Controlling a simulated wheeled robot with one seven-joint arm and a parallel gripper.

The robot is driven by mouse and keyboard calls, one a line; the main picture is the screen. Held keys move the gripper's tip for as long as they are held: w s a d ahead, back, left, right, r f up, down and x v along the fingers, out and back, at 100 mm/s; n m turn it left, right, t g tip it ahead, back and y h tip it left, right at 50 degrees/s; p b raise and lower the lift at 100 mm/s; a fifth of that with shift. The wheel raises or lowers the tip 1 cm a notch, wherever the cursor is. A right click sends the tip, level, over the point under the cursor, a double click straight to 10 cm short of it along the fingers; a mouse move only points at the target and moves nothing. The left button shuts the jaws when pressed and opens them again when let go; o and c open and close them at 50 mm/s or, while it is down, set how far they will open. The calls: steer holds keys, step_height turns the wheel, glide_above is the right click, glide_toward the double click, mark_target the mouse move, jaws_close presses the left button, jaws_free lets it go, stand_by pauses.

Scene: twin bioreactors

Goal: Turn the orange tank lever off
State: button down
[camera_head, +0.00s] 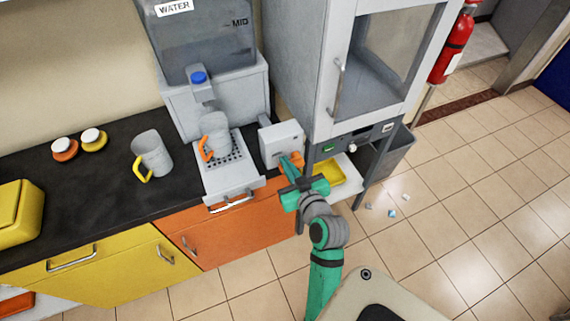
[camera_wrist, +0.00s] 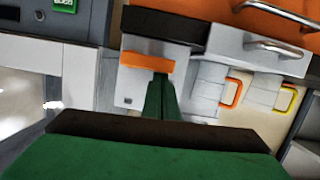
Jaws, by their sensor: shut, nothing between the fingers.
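An orange lever (camera_head: 292,168) sits on the front of a small white box (camera_head: 281,138) to the right of the water dispenser. In the wrist view the lever (camera_wrist: 147,62) is a short orange bar across the box's face (camera_wrist: 132,90). My gripper (camera_head: 284,158) reaches up to the lever with its fingers together and nothing between them. In the wrist view the fingertips (camera_wrist: 160,76) meet the bar's edge right of its middle. I cannot tell whether they touch it. The gripper partly hides the lever in the head view.
A water tank (camera_head: 205,40) with a blue knob (camera_head: 198,77) stands at the back. A mug with an orange handle (camera_head: 215,134) is on the drip tray (camera_head: 232,180). A grey cabinet (camera_head: 300,60) stands close on the right. Tiled floor is open at right, with small scraps.

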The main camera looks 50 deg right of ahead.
steer(key=r, duration=0.3)
steer(key=shift+w+r, duration=0.2)
steer(key=shift+r, duration=0.1)
steer(key=v, duration=1)
steer(key=shift+s, duration=0.35)
steer(key=shift+w+d+r, duration=0.1)
steer(key=shift+w, duration=0.05)
